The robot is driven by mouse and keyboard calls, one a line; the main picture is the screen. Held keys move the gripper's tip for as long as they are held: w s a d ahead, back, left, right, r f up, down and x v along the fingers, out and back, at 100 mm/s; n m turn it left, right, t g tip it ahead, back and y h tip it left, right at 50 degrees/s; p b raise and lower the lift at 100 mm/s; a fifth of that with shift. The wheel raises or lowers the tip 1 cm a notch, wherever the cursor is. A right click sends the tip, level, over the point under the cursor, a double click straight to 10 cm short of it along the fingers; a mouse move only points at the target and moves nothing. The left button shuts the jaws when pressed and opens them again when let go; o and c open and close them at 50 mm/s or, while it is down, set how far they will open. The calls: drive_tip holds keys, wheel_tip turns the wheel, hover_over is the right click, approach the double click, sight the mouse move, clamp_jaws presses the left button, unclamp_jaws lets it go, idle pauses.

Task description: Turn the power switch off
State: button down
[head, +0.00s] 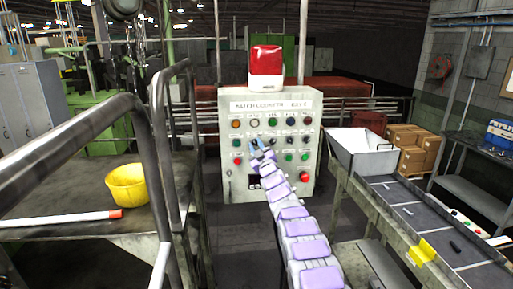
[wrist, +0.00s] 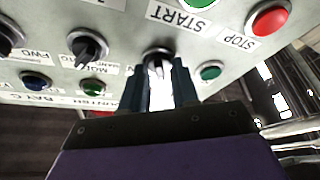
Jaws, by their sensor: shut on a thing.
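The grey control panel (head: 228,150) stands ahead in the head view, marked "BATCH COUNTER", with rows of coloured buttons and black knobs. My gripper (head: 262,146) reaches its front face near the middle. In the wrist view, which shows the panel upside down, my gripper (wrist: 160,88) has its two fingers on either side of a dark rotary switch (wrist: 157,55) and is shut on it. The switch's lower part is between the fingers. I cannot read a label for this switch, so I cannot tell its marked position.
In the wrist view, a green button (wrist: 209,71) sits close to the fingers, a red STOP button (wrist: 269,18) farther right, and a black selector knob (wrist: 88,47) to the left. A railing (head: 160,120) and a conveyor (head: 405,215) flank my arm.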

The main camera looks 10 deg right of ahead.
drive_tip(key=shift+r, duration=0.3)
drive_tip(key=c, duration=1.2)
unclamp_jaws()
drive_tip(key=o, duration=0.3)
drive_tip(key=shift+a+f, duration=0.1)
drive_tip(key=shift+f, duration=0.1)
drive_tip(key=shift+o, duration=0.2)
drive_tip(key=shift+f, duration=0.15)
